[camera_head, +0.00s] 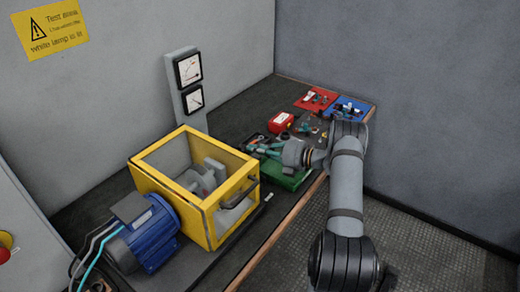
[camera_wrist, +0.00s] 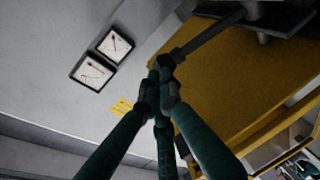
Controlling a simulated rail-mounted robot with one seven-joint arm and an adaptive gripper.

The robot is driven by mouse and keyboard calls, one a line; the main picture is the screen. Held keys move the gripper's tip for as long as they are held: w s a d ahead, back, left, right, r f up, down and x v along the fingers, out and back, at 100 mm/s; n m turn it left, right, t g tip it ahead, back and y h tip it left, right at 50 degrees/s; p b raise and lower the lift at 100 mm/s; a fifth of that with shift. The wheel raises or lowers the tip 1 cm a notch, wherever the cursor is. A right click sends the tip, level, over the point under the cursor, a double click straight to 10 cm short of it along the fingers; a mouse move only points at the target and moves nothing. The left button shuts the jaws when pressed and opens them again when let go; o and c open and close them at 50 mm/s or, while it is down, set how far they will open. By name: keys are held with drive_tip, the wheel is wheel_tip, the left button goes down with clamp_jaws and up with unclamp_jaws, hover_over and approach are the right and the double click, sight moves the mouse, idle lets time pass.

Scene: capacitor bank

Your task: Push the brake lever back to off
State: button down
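My gripper (camera_head: 256,147) is at the back right corner of the yellow frame (camera_head: 219,230) in the head view. In the wrist view the teal fingers of my gripper (camera_wrist: 162,74) come together at their dark tips. A dark bar (camera_wrist: 208,34) runs from beside the fingertips to the upper right, in front of a yellow face (camera_wrist: 232,75). It may be the brake lever, but I cannot tell for sure. I cannot tell whether the tips touch it. No lever is clearly seen in the head view; a dark handle (camera_head: 240,190) shows on the frame's right side.
A blue motor (camera_head: 145,235) stands front left of the frame. Two meters (camera_head: 188,70) are on a grey post behind. A green box (camera_head: 285,177) is below my gripper. A red box (camera_head: 281,121) and red and blue trays (camera_head: 316,98) with small parts lie farther back.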

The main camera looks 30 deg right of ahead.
drive_tip(key=shift+w+a+g+h+p, duration=0.3)
drive_tip(key=shift+w+a, duration=0.2)
drive_tip(key=shift+w, duration=0.1)
drive_tip(key=shift+r, duration=0.1)
drive_tip(key=f+v, duration=0.1)
drive_tip(key=v, duration=1.3)
drive_tip(key=shift+d+b, duration=0.3)
drive_tip(key=shift+d, duration=0.05)
drive_tip(key=shift+s+r, duration=0.1)
drive_tip(key=shift+r, duration=0.05)
drive_tip(key=x, duration=1.3)
drive_tip(key=shift+w+a+p, duration=0.25)
drive_tip(key=shift+a+p, duration=0.1)
drive_tip(key=shift+p, duration=0.1)
